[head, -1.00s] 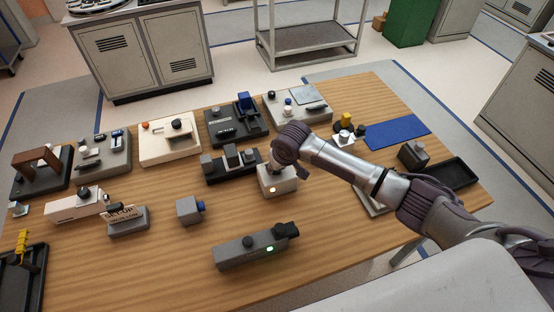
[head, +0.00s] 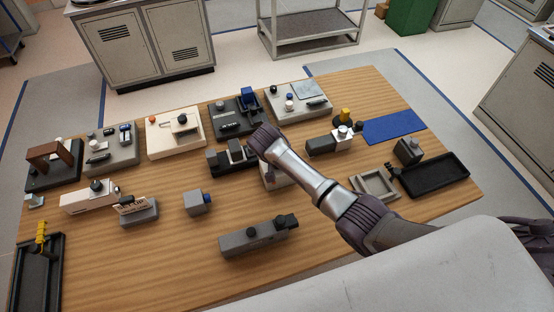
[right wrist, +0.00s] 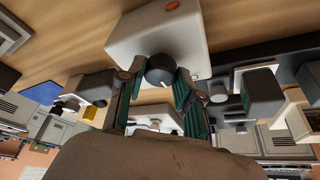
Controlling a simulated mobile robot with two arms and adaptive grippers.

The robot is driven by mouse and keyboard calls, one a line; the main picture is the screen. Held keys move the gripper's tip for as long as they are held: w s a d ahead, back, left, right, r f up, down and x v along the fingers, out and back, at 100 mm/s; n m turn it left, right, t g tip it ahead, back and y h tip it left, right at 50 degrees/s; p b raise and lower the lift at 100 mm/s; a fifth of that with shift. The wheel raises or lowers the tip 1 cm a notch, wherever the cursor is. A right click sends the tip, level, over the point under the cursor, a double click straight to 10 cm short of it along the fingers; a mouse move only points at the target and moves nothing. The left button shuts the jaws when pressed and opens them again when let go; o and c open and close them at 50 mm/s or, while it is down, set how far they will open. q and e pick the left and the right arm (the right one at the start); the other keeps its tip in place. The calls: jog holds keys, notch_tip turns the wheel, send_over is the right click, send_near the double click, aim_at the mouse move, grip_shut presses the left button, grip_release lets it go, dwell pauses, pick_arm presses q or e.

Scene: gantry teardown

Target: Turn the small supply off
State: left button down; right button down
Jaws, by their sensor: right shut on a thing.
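The small supply (head: 267,178), a small off-white box, stands on the table near its middle, largely hidden by my right arm in the head view. In the right wrist view the small supply (right wrist: 125,38) shows a round dark knob (right wrist: 160,70) with a pale pointer mark, and an orange-red lamp or button (right wrist: 170,6) beyond it. My right gripper (right wrist: 157,82) has its green-padded fingers on both sides of the knob, shut on it. In the head view my right gripper (head: 264,143) is over the supply. My left gripper is not in view.
A long grey box (head: 253,240) with a black knob stands in front, with no lit lamp visible. Dark blocks (head: 228,157) stand close behind the supply.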

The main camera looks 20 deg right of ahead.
jog(key=shift+m, duration=0.6)
jog(key=c, duration=0.8)
grip_release()
jog(key=v, duration=1.2)
jog(key=shift+w+a, duration=0.1)
jog(key=shift+w, duration=0.05)
